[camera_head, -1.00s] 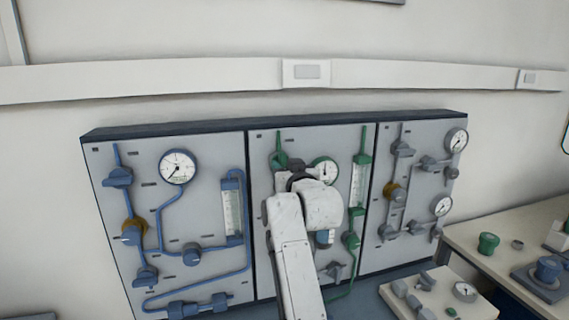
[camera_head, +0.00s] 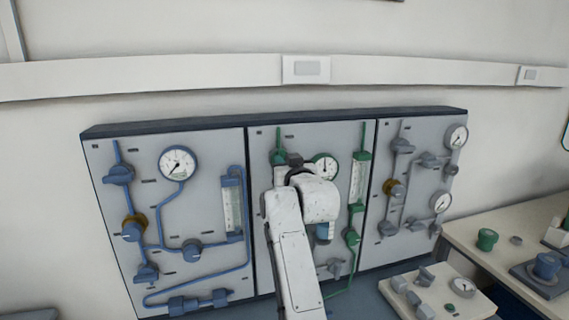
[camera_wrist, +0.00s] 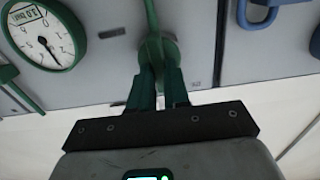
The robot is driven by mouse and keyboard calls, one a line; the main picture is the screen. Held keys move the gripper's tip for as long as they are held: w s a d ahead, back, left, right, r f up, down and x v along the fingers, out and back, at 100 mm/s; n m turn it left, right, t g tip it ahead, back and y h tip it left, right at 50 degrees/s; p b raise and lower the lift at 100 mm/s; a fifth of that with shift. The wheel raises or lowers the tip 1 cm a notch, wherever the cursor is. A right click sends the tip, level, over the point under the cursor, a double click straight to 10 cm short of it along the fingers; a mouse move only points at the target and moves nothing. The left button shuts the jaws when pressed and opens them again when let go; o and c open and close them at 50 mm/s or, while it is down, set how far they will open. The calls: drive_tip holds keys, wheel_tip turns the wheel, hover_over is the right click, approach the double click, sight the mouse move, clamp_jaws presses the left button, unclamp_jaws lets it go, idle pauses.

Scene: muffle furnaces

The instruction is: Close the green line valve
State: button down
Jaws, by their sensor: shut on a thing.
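The green line valve (camera_head: 279,157) is at the upper left of the middle panel, on a green vertical pipe. My arm partly hides it in the head view. In the wrist view the green valve (camera_wrist: 155,50) stands between my gripper's two fingers. My gripper (camera_wrist: 160,78) is shut on the valve's handle, and its fingers hide most of the handle. In the head view my gripper (camera_head: 294,160) shows only as a dark end beside the valve. The handle's exact angle cannot be told.
A round gauge (camera_head: 325,167) sits close to the right of my gripper. A green flow tube (camera_head: 359,180) stands further right. Blue pipework (camera_head: 160,220) fills the left panel and grey pipework the right panel. A table (camera_head: 450,292) with loose parts stands at the lower right.

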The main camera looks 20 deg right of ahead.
drive_tip(key=shift+n, duration=0.3)
drive_tip(key=shift+a+f+n+p, duration=0.1)
drive_tip(key=shift+a+n+p, duration=0.05)
drive_tip(key=shift+n, duration=2.7)
drive_tip(key=shift+a+f+n+p, duration=0.1)
drive_tip(key=shift+f+n+p, duration=0.05)
drive_tip(key=shift+n, duration=2.75)
drive_tip(key=shift+a+f+n+p, duration=0.1)
drive_tip(key=shift+a+n+p, duration=0.05)
drive_tip(key=shift+n, duration=2.7)
drive_tip(key=c, duration=1.1)
unclamp_jaws()
drive_tip(key=shift+s, duration=0.15)
drive_tip(key=s+b, duration=0.1)
drive_tip(key=s, duration=0.9)
drive_tip(key=shift+s+b, duration=0.3)
drive_tip(key=shift+b, duration=0.1)
